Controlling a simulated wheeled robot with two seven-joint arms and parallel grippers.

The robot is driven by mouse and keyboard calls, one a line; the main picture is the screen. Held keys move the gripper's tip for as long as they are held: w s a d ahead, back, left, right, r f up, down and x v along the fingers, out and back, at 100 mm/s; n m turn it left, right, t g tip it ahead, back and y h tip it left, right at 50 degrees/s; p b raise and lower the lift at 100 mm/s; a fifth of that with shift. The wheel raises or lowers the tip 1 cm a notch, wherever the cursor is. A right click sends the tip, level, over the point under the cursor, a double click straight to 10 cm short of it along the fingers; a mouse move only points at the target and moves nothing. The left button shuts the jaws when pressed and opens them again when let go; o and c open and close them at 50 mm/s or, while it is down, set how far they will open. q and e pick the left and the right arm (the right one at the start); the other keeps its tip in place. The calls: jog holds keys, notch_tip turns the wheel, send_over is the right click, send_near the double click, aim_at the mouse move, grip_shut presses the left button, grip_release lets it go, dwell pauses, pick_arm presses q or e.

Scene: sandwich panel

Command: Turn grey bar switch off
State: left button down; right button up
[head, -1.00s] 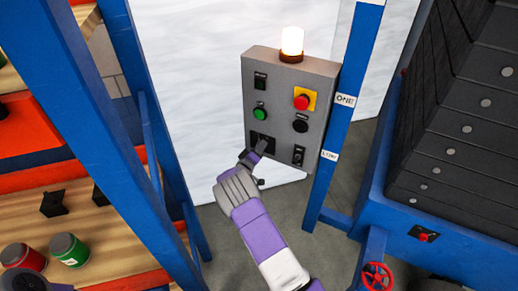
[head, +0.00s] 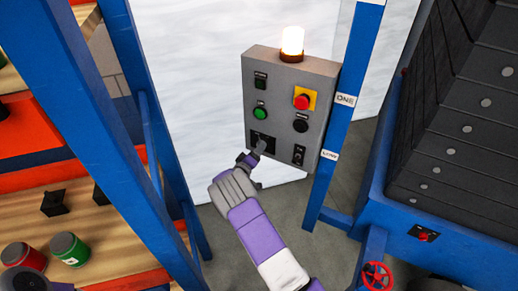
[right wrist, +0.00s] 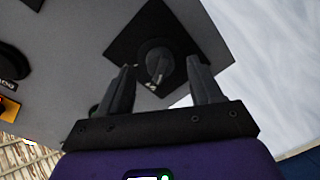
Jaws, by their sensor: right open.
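The grey control panel (head: 283,100) hangs beside a blue post. The grey bar switch (head: 262,145) sits on a black square plate at the panel's lower left. In the right wrist view the switch (right wrist: 158,62) is a grey round knob with a raised bar on a black plate. My right gripper (head: 252,156) is just below and in front of the switch. In the right wrist view its two fingers (right wrist: 163,85) are apart, one on each side of the knob in the picture; contact is not clear. My left gripper is not seen.
A lit lamp (head: 292,42) stands on the panel. The panel also carries a green button (head: 260,113), a red button (head: 302,102) on yellow, and black controls. A blue post (head: 345,110) is close on the right. Wooden shelves (head: 110,235) stand at left.

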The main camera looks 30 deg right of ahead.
jog(key=v, duration=0.5)
jog(key=shift+a, duration=0.1)
jog(key=shift+s+f, duration=0.1)
jog(key=s+a+f+g+y, duration=0.1)
jog(key=s+a+f+y, duration=0.1)
jog(key=s+f+y, duration=0.3)
jog(key=s+a+f+g+y, duration=0.1)
jog(key=s+a+f, duration=0.15)
jog(key=f, duration=0.45)
jog(key=s+a+f+g+y, duration=0.1)
jog(key=s+a+f+y, duration=0.1)
jog(key=s+f+y, duration=0.3)
jog(key=s+a+f+m+g+y, duration=0.2)
jog(key=s+a+g+y, duration=0.4)
jog(key=s+a, duration=1.1)
jog(key=s+m+y, duration=0.1)
jog(key=s, duration=0.3)
jog(key=shift+s+a, duration=0.35)
jog(key=shift+a, duration=0.05)
jog(key=shift+f, duration=0.1)
